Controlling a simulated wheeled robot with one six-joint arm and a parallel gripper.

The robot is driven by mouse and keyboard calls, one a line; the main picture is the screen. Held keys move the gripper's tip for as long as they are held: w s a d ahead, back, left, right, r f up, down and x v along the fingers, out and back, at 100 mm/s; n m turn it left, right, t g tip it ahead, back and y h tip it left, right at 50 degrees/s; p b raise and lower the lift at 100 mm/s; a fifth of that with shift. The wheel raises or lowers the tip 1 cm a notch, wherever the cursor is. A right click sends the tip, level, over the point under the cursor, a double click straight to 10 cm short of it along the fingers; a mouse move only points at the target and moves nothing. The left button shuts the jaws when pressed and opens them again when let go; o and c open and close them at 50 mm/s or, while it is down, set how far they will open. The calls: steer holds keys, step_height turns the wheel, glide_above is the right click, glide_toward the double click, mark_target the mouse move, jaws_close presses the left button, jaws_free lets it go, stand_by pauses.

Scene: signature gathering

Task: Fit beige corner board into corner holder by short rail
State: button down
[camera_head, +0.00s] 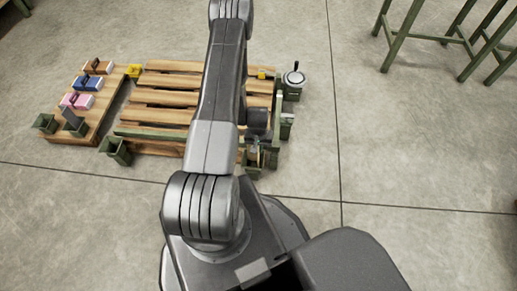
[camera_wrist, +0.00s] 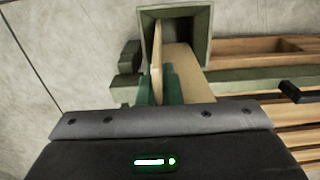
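The beige corner board (camera_wrist: 183,68) is between the green fingers of my gripper (camera_wrist: 157,77) in the wrist view. One thin flange shows almost edge-on between the fingers, with a broader face to its right. My gripper is shut on it. The board's far end overlaps the opening of the green square corner holder (camera_wrist: 203,28). I cannot tell how deep it reaches. In the head view my gripper (camera_head: 255,150) is low at the pallet's near right corner, partly hidden by my arm. A green short rail (camera_head: 278,106) runs along the pallet's right side there.
The slatted wooden pallet (camera_head: 165,97) lies left of my arm, with a green long rail (camera_head: 150,132) along its near edge. Another green holder (camera_head: 118,152) stands at its near left corner. A wooden board (camera_head: 58,123) with coloured items lies farther left. Open floor lies right.

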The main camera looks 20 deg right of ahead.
steer(key=shift+f, duration=0.4)
steer(key=shift+f+b, duration=0.25)
steer(key=shift+b, duration=0.15)
steer(key=c, duration=1.6)
jaws_free()
steer(key=shift+r, duration=0.15)
step_height(320, 180, up, 12)
steer(key=p, duration=0.3)
steer(key=shift+r, duration=0.25)
step_height(320, 180, down, 12)
steer(key=b, duration=0.2)
steer(key=shift+f, duration=0.1)
